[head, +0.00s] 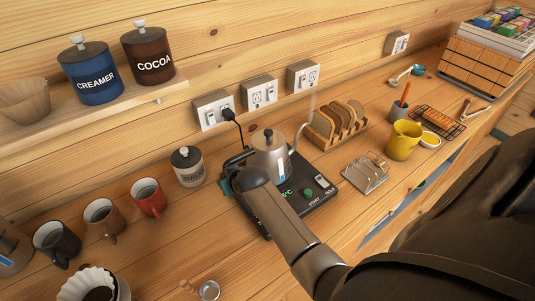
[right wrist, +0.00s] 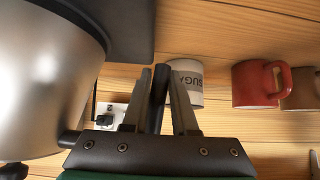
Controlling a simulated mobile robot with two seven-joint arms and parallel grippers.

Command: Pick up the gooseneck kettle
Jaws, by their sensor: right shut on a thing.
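The gooseneck kettle (head: 272,160) is silver with a dark lid and a dark handle. It is upright at its black base (head: 318,192); I cannot tell whether it touches the base. Its thin spout points up and right. My right gripper (head: 240,172) is at the handle on the kettle's left side and hides part of it. In the right wrist view, my right gripper (right wrist: 160,78) has its two fingers closed around the dark handle, with the kettle's silver body (right wrist: 45,80) at the left. My left gripper is not in view.
A sugar jar (head: 188,167) and several mugs (head: 147,197) stand left of the kettle. A toast rack with bread (head: 338,122), a wire rack (head: 366,174) and a yellow jug (head: 403,140) are at the right. Outlets (head: 259,93) and a shelf with canisters (head: 90,72) are behind.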

